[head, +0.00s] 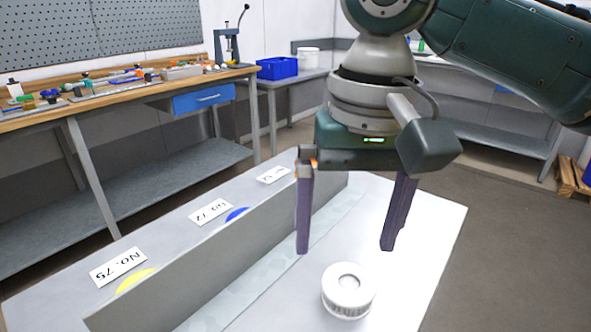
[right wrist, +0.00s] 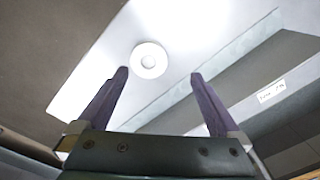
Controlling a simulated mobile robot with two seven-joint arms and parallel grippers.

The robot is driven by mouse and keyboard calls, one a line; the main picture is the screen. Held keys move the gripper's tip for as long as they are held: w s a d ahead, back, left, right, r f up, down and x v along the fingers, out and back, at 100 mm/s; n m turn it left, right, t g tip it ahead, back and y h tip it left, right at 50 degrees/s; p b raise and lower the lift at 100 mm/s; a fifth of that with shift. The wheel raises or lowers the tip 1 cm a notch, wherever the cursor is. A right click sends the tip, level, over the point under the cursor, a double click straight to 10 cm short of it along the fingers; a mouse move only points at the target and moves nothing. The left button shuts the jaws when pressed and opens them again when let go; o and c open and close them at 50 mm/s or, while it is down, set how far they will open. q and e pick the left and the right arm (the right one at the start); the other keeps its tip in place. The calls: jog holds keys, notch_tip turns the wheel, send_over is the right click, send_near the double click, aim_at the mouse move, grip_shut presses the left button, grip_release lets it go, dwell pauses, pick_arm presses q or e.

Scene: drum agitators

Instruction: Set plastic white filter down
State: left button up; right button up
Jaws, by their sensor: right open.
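The white plastic filter (head: 348,290) is a short round cylinder with a ridged side and a raised ring on top. It stands upright on the white table (head: 420,262), near its front. My right gripper (head: 346,250) is open and empty above and a little behind the filter, its two purple fingers wide apart and pointing down. In the right wrist view the filter (right wrist: 149,60) lies beyond the fingertips, between their lines, and my right gripper (right wrist: 158,75) holds nothing. My left gripper does not show.
A long upright grey divider (head: 225,255) runs along the table left of the filter. Behind it lie labels, one reading No. 75 (head: 118,266), and yellow (head: 135,280) and blue (head: 237,214) discs. The tabletop right of the filter is clear. A workbench (head: 120,95) stands at the back left.

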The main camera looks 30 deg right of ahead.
jog(key=s+a+f+n, duration=0.1)
jog(key=a, duration=0.1)
jog(key=s+a+f+n+y, duration=0.1)
jog(key=s+f, duration=0.1)
jog(key=s+a+f+n, duration=0.1)
jog(key=a, duration=0.1)
jog(key=shift+s+a+f+n+t, duration=0.2)
jog(key=shift+a+n+t, duration=0.1)
jog(key=shift+t, duration=0.1)
jog(key=s, duration=0.1)
jog(key=s+a+f+n+t, duration=0.1)
jog(key=s+n+y, duration=0.1)
jog(key=s, duration=0.1)
jog(key=shift+a+f, duration=0.35)
jog(key=shift+f, duration=0.05)
jog(key=s+d+n+t+h, duration=0.1)
jog(key=s+d+h, duration=0.1)
jog(key=s+d, duration=0.4)
jog(key=shift+s+f, duration=0.25)
jog(key=shift+s, duration=0.25)
jog(key=shift+d, duration=0.1)
